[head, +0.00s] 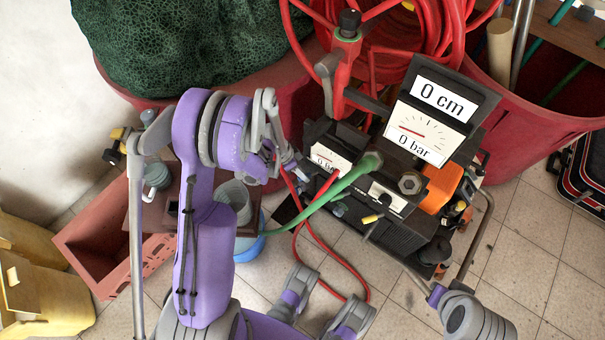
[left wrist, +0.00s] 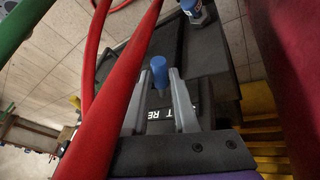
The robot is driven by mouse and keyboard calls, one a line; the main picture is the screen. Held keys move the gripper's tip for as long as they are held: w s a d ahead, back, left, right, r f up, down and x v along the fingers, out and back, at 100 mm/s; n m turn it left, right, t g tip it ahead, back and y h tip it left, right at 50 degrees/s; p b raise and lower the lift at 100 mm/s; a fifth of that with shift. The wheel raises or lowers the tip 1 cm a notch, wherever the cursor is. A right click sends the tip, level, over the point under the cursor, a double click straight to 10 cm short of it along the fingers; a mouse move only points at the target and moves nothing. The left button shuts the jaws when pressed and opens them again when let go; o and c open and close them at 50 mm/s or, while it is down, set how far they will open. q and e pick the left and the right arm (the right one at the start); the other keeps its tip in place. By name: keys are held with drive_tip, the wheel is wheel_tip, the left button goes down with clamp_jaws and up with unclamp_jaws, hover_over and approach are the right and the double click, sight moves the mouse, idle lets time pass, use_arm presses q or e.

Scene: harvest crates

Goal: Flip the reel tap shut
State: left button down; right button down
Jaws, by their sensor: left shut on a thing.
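In the left wrist view, my left gripper (left wrist: 161,98) has its two grey fingers on either side of a blue-tipped lever (left wrist: 159,70) and is shut on it. A dark label with white letters, partly hidden, lies just behind the fingers. I take this lever to be the reel tap's handle. In the head view, my left gripper (head: 301,173) reaches down to the left side of the dark gauge unit (head: 400,235); the lever there is too small to make out. The red hose reel (head: 345,65) stands behind.
A red hose (left wrist: 115,110) passes close by the left finger. A green hose (head: 335,190) plugs into the unit's front. The large display (head: 440,101) reads 0 cm and 0 bar. Red tubs (head: 520,125) stand behind, a reddish crate (head: 85,235) at left. Tiled floor is open at lower right.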

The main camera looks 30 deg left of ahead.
use_arm(q)
drive_tip(key=shift+w+a+m+g, duration=0.2)
drive_tip(key=shift+a+m+g, duration=0.1)
drive_tip(key=shift+m, duration=0.3)
drive_tip(key=c, duration=0.7)
unclamp_jaws()
drive_tip(key=p+v, duration=0.6)
drive_tip(key=v, duration=0.6)
drive_tip(key=shift+a, duration=0.1)
drive_tip(key=shift+s+f, duration=0.1)
drive_tip(key=shift+s, duration=0.05)
